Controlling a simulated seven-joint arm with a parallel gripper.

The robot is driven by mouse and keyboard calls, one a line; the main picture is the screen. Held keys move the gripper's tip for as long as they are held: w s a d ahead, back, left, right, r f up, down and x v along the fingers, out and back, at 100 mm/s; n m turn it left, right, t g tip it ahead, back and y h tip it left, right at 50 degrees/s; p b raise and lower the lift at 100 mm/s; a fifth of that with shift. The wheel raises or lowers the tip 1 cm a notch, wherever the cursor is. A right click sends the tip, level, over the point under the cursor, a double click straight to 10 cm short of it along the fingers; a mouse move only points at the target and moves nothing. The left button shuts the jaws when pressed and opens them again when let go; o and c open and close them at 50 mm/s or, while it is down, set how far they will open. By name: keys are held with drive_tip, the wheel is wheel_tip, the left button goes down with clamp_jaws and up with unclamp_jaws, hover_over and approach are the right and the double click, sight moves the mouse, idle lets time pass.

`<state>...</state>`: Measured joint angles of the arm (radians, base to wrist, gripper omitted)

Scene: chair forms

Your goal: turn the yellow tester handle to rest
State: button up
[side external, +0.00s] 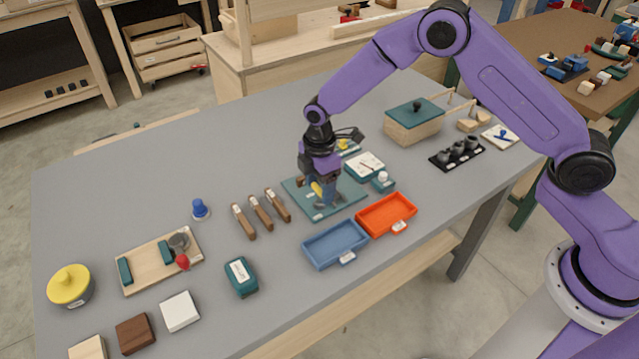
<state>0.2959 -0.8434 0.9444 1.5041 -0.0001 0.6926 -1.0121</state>
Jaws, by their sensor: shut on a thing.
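The yellow tester handle (316,188) shows as a small yellow piece at my gripper's fingers, over a teal board (350,207) near the middle of the table. My gripper (325,198) points down and is shut on the handle. The fingers hide most of the handle, so its exact angle and its pivot cannot be made out.
A blue tray (333,254) and an orange tray (393,222) stand in front of the board. Wooden-handled tools (261,212) lie to its left. A teal box with a white top (365,166) and a lidded wooden box (413,130) stand behind right. The table's back left is clear.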

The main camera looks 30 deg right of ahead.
drive_tip(key=shift+m, duration=0.3)
drive_tip(key=m, duration=0.3)
drive_tip(key=shift+m, duration=0.4)
drive_tip(key=m, duration=0.4)
drive_tip(key=shift+m, duration=0.3)
drive_tip(key=m, duration=0.8)
drive_tip(key=shift+m, duration=0.3)
drive_tip(key=o, duration=1.1)
drive_tip(key=shift+c, duration=0.2)
